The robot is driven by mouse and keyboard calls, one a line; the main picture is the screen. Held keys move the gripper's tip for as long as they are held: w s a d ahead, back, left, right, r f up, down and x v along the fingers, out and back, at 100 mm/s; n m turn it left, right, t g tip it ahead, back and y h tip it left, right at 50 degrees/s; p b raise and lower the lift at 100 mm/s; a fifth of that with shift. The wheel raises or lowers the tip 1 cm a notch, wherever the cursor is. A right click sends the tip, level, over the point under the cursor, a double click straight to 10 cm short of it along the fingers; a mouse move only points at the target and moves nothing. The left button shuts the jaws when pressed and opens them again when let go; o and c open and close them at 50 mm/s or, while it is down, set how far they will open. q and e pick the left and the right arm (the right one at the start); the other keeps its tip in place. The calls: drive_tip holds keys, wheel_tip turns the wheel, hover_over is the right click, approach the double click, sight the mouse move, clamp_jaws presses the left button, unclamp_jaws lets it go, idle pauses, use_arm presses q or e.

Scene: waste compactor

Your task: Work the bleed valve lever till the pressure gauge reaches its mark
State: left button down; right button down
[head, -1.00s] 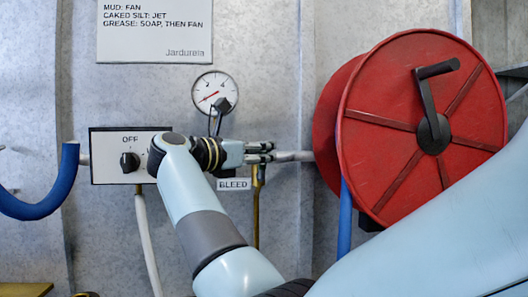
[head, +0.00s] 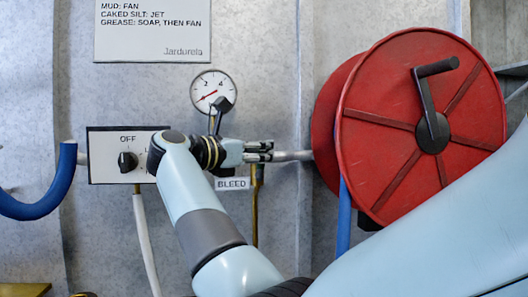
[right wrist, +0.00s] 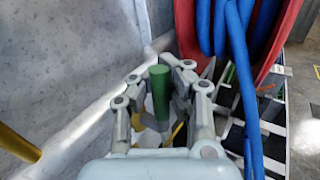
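The pressure gauge (head: 205,82) is a round white dial on the wall in the head view. Its red needle points to the lower left; its target mark cannot be made out. The BLEED label (head: 233,184) sits just under my right gripper (head: 264,152), which points right along the wall. In the right wrist view, a green upright grip (right wrist: 160,92), apparently the bleed lever's, stands between the fingers of my right gripper (right wrist: 160,75). The fingers look open, with small gaps beside the grip. The valve body is mostly hidden. My left gripper is not in view.
A red hose reel (head: 385,160) with a black crank stands close on the right. A control box (head: 105,170) with a knob marked OFF is at left. A blue hose (head: 35,208) hangs farther left. A brass pipe (head: 255,215) runs down below the label.

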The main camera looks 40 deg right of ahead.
sight(277, 157)
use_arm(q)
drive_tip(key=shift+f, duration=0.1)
use_arm(e)
drive_tip(key=shift+s+f+y, duration=0.1)
drive_tip(key=shift+f+y, duration=0.2)
drive_tip(key=shift+f, duration=0.05)
drive_tip(key=shift+s+d+f+m+y, duration=0.1)
drive_tip(key=shift+d+m+y, duration=0.05)
drive_tip(key=shift+m+y, duration=0.15)
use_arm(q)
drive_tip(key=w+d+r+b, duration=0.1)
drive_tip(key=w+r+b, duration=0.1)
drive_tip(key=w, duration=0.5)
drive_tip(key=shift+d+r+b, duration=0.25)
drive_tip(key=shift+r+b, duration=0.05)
use_arm(e)
drive_tip(key=shift+s+d+f+m+t+y, duration=0.1)
drive_tip(key=shift+s+d+f+m+y, duration=0.1)
drive_tip(key=shift+d+m+y, duration=0.45)
drive_tip(key=shift+s+d+f+m+t+y, duration=0.1)
drive_tip(key=shift+s+f+m+y, duration=0.15)
drive_tip(key=shift+y, duration=0.75)
drive_tip(key=shift+s+d+f+m+t+y, duration=0.15)
drive_tip(key=shift+d+m+y, duration=0.25)
drive_tip(key=shift+y, duration=0.45)
